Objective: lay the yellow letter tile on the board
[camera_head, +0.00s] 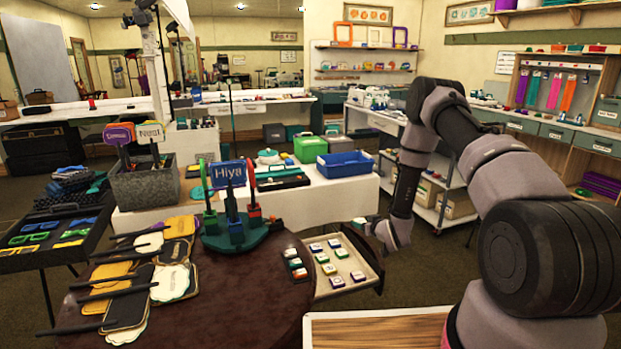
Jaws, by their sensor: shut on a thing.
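My gripper (368,224) is at the far right edge of the round brown table, above the back right corner of a cream, wood-rimmed board or tray (363,262). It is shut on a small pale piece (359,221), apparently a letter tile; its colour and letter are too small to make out. Several white-topped letter tiles with coloured sides lie spread on the cream surface, among them a green one (322,257) and a blue one (335,243). A short dark row of tiles (295,263) stands just left.
A teal stand with a "Hiya" sign (228,174) rises left of the tiles. Flat paddle-like props (130,285) cover the table's left side. A wood-topped surface (375,332) is at the front. The brown tabletop (240,305) is bare in front.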

